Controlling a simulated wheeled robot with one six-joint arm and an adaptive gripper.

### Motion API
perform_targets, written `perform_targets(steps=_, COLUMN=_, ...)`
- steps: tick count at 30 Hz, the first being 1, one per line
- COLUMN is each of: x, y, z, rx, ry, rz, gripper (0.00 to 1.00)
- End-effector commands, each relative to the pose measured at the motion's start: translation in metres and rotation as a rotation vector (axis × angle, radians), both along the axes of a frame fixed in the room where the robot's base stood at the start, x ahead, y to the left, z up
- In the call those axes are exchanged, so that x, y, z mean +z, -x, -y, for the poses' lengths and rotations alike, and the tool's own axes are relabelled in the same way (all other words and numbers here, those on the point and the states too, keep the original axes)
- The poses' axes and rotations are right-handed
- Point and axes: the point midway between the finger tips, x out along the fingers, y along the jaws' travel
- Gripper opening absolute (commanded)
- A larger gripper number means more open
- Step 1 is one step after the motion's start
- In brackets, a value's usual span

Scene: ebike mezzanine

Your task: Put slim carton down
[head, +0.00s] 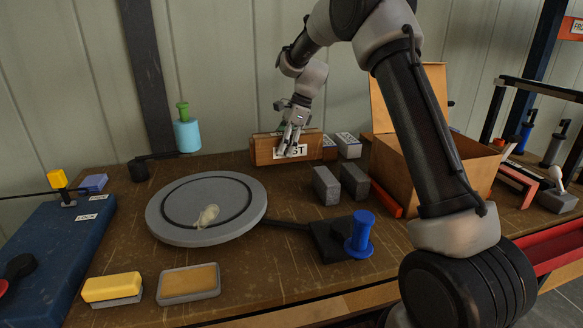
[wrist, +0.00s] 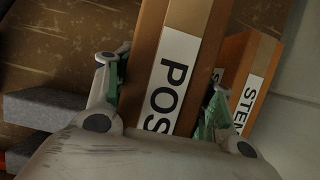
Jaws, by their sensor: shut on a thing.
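The slim carton (head: 263,150) is a brown box with a white label, near the back of the table by the wall. In the wrist view the carton (wrist: 205,18) fills the middle, its label showing the letters "POS". My gripper (head: 293,137) reaches it from above and is shut on it. The fingers of my gripper (wrist: 162,95), with green pads, lie on both sides of it. They cover part of the label in the head view. I cannot tell whether its underside touches the table.
Another brown carton (wrist: 263,62), labelled "STEM", stands close beside the held one. Grey blocks (head: 327,185) sit in front on the right, near an open cardboard box (head: 400,178). A round grey turntable (head: 165,222) lies left. Bare table (head: 285,195) shows between.

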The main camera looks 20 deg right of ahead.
Motion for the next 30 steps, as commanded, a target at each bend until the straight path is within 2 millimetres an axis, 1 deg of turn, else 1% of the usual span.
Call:
perform_targets(steps=1, x=-0.009, y=0.000, z=0.001, rx=-0.001, ry=0.000, rz=0.000, gripper=0.14)
perform_targets(steps=3, x=-0.019, y=0.000, z=0.001, rx=0.000, ry=0.000, rz=0.000, gripper=0.14)
perform_targets(steps=8, x=-0.031, y=0.000, z=0.000, rx=-0.001, ry=-0.001, rz=0.002, gripper=0.14)
perform_targets(steps=12, x=-0.051, y=0.000, z=0.001, rx=0.000, ry=0.000, rz=-0.001, gripper=0.14)
perform_targets(steps=15, x=-0.062, y=0.000, z=0.001, rx=-0.001, ry=0.000, rz=0.002, gripper=0.14)
perform_targets(steps=25, x=-0.065, y=0.000, z=0.001, rx=0.000, ry=0.000, rz=0.002, gripper=0.14)
perform_targets(steps=26, x=-0.066, y=0.000, z=0.001, rx=0.001, ry=0.000, rz=0.001, gripper=0.55)
perform_targets(steps=27, x=-0.066, y=0.000, z=0.001, rx=0.001, ry=0.000, rz=0.001, gripper=0.63)
perform_targets(steps=29, x=-0.066, y=0.000, z=0.001, rx=0.001, ry=0.000, rz=0.001, gripper=0.74)
perform_targets(steps=30, x=-0.066, y=0.000, z=0.001, rx=0.001, ry=0.000, rz=0.001, gripper=0.75)
